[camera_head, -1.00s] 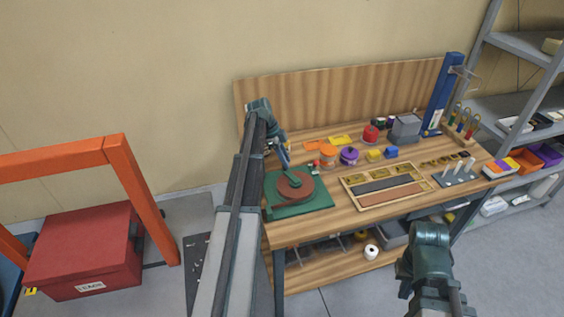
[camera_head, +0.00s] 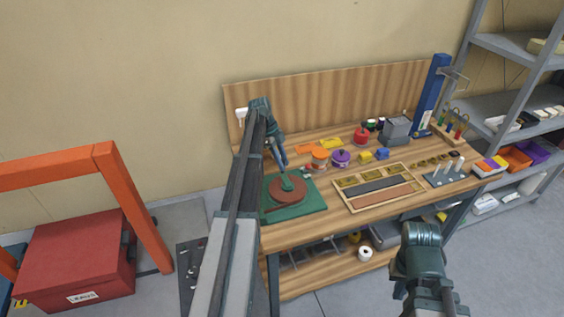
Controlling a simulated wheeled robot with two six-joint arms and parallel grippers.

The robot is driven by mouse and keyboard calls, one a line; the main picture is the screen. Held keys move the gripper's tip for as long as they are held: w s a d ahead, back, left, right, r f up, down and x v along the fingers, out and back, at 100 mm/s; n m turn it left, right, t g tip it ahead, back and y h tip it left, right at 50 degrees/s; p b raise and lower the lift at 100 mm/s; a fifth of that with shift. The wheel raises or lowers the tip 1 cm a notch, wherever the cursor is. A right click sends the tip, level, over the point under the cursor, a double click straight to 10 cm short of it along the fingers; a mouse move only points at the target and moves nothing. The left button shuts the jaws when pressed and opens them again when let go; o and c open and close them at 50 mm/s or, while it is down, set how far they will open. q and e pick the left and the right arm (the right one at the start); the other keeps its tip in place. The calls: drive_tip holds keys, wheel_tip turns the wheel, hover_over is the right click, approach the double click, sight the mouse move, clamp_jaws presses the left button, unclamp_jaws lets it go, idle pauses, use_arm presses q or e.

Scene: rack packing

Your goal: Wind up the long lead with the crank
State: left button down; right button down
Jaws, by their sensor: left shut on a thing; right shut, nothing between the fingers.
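A winder with a flat green base (camera_head: 313,205) and a round brown reel (camera_head: 292,197) lies on the left end of the wooden bench. A green crank arm (camera_head: 289,184) lies across the reel's top. My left gripper (camera_head: 283,168) reaches down over the reel and is shut on the crank's handle, which it mostly hides. I cannot make out the long lead separately from the reel. My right gripper (camera_head: 422,240) is shut and empty in front of the bench, away from the winder; its fingertips are hard to make out.
Right of the winder are a compartment tray (camera_head: 377,190), a purple spool (camera_head: 340,157), a red pot (camera_head: 361,136) and a grey box (camera_head: 396,130). A red box (camera_head: 75,260) stands on the floor at left. A blue post (camera_head: 430,97) rises at the bench's back right.

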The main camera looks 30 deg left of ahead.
use_arm(q)
drive_tip(key=c, duration=0.6)
unclamp_jaws()
drive_tip(key=shift+r, duration=0.1)
drive_tip(key=p+v, duration=1.2)
drive_tip(key=v, duration=0.1)
drive_tip(key=shift+r+p, duration=0.3)
drive_tip(key=shift+p, duration=0.1)
